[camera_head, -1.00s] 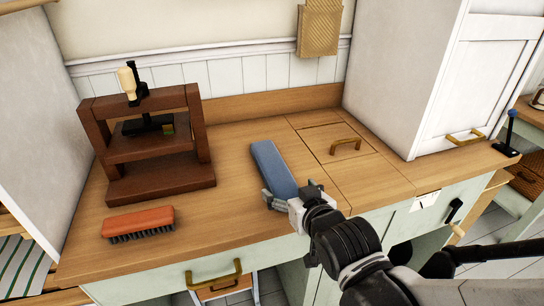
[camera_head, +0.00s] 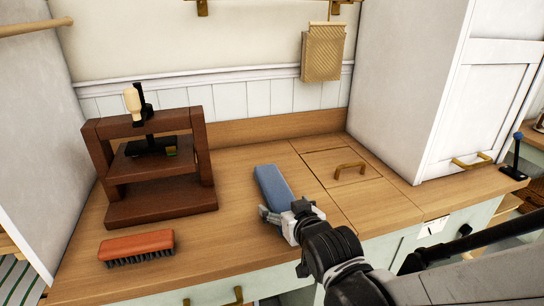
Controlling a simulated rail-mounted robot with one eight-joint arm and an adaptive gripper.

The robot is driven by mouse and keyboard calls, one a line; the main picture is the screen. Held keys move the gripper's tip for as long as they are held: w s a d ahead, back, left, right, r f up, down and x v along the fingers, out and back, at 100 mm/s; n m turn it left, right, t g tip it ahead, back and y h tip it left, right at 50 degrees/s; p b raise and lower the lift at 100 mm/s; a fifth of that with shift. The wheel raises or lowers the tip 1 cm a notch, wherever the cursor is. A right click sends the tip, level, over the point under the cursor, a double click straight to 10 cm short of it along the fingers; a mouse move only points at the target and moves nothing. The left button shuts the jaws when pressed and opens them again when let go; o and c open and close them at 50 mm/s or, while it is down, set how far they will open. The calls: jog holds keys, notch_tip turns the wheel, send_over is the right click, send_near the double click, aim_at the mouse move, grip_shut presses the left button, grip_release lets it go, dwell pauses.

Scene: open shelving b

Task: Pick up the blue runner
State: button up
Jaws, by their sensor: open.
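The blue runner (camera_head: 273,186) is a long, flat, folded-looking blue strip. It lies on the wooden counter (camera_head: 235,235), left of the hatch. My gripper (camera_head: 277,213) is at the runner's near end, with one finger showing on its left side and the other side close to its right edge. The jaws are open. The near end of the runner is partly hidden by the gripper, and I cannot tell whether the fingers touch it.
A dark wooden press (camera_head: 150,165) stands at the back left. An orange brush (camera_head: 136,247) lies at the front left. A hatch with a brass handle (camera_head: 350,171) is set in the counter to the right. A white cabinet (camera_head: 395,100) stands at the right.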

jog(key=shift+c, duration=0.5)
jog(key=shift+s, duration=0.1)
jog(key=c, duration=1.4)
jog(key=shift+r, duration=0.1)
jog(key=shift+c, duration=0.2)
jog(key=shift+r+p, duration=0.3)
jog(key=shift+r, duration=0.2)
jog(key=shift+c, duration=0.8)
jog(key=r+p, duration=0.1)
jog(key=r, duration=0.2)
jog(key=shift+s+a+r+p, duration=0.15)
jog(key=shift+s+r+p, duration=0.15)
jog(key=shift+s+p, duration=0.05)
jog(key=s+a+r+p, duration=0.2)
jog(key=s+r+p, duration=0.2)
jog(key=s, duration=0.6)
notch_tip(320, 180, up, 2)
jog(key=shift+s+a+r, duration=0.1)
jog(key=shift+s+a, duration=0.1)
jog(key=shift+a, duration=0.15)
